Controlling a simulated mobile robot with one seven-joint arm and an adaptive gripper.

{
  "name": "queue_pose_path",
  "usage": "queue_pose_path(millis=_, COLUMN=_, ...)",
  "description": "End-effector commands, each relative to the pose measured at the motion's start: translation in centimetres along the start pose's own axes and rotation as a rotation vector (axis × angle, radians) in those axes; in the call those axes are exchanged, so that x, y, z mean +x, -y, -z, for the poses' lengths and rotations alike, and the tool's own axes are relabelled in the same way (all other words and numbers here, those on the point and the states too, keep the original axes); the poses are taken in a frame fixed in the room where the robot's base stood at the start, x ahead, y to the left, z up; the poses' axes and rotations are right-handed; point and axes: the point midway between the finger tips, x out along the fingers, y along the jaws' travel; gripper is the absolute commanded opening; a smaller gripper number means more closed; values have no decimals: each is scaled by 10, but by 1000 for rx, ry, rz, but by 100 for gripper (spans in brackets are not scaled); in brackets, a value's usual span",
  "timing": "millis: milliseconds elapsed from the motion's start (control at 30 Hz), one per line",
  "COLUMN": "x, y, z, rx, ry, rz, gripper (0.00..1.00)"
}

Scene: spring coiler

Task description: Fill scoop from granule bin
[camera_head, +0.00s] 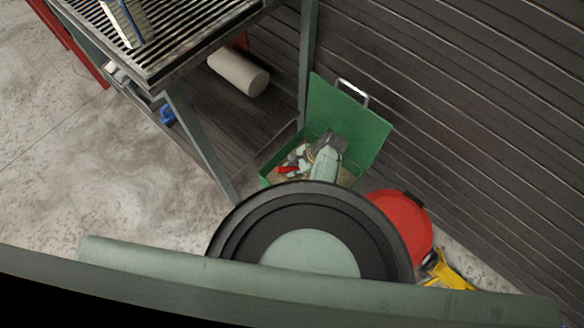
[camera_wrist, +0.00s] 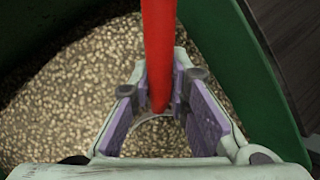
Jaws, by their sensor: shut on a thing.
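The green granule bin (camera_head: 267,172) stands on the floor with its lid (camera_head: 340,118) tipped open, and its green wall (camera_wrist: 240,70) shows in the wrist view. Tan granules (camera_wrist: 65,100) cover its inside. The scoop's red handle (camera_wrist: 159,50) runs between the purple finger pads of my gripper (camera_wrist: 160,110), which is shut on it. A bit of red handle (camera_head: 288,170) also shows in the head view beside my gripper (camera_head: 312,163), inside the bin opening. The scoop's bowl is mostly hidden; I cannot tell whether it holds granules.
A slatted metal table (camera_head: 165,40) stands left of the bin, with a leg (camera_head: 200,145) close by. A pale cylinder (camera_head: 238,73) lies under it. A red round object (camera_head: 408,222) and a yellow item (camera_head: 452,272) are to the right. A dark slatted wall (camera_head: 470,120) rises behind.

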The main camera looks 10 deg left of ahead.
Motion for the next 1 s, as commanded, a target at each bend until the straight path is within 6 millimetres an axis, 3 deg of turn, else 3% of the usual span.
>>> queue_pose_path(millis=167, x=-4, y=-3, z=-1, rx=6, ry=-2, rz=-5, gripper=0)
queue_pose_path(millis=1000, x=-62, y=12, z=-34, rx=1, ry=0, rz=0, gripper=0)
